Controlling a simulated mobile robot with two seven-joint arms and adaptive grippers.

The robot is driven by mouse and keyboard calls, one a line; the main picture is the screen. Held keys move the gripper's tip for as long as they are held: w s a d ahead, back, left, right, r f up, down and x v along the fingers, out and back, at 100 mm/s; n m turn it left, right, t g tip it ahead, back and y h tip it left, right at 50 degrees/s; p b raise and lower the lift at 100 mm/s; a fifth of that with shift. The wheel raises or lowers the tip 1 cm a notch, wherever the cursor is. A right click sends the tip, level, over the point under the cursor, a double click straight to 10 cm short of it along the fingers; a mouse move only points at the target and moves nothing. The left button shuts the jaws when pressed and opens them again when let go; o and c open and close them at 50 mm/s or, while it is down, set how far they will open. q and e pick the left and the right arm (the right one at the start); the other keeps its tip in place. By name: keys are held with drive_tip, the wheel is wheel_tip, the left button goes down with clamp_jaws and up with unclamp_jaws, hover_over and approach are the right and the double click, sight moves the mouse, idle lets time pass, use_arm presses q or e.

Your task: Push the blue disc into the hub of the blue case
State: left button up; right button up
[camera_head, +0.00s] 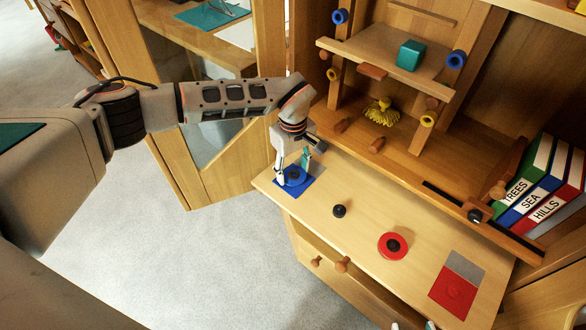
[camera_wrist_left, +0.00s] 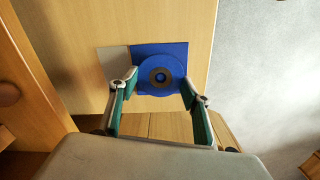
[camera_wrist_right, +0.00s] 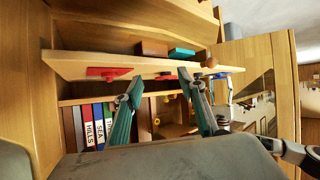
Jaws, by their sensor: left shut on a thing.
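The blue case (camera_head: 308,186) lies flat near the left end of the desk, a blue square beside a grey panel; it also shows in the left wrist view (camera_wrist_left: 180,50). The blue disc (camera_wrist_left: 147,69), a ring with a dark centre, is over the blue square; whether it is seated on the hub is hidden. My left gripper (camera_head: 292,178) points down with its fingertips at opposite edges of the disc, shut on it. My right gripper (camera_wrist_right: 160,82) is open and empty in the right wrist view, facing the shelves; only its fingertips show at the bottom of the head view.
A small black knob (camera_head: 339,211) and a red disc (camera_head: 386,256) lie on the desk. A red case (camera_head: 453,295) lies at its right end. Binders (camera_head: 543,187) stand at the back right. A shelf above carries a teal block (camera_head: 410,55). The desk's middle is mostly clear.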

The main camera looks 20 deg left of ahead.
sight(294, 174)
use_arm(q)
drive_tip(key=shift+r, duration=0.1)
drive_tip(key=shift+f, duration=0.3)
drive_tip(key=o, duration=1)
drive_tip(key=shift+c, duration=0.2)
wheel_tip(294, 174, up, 12)
drive_tip(key=shift+d, duration=0.1)
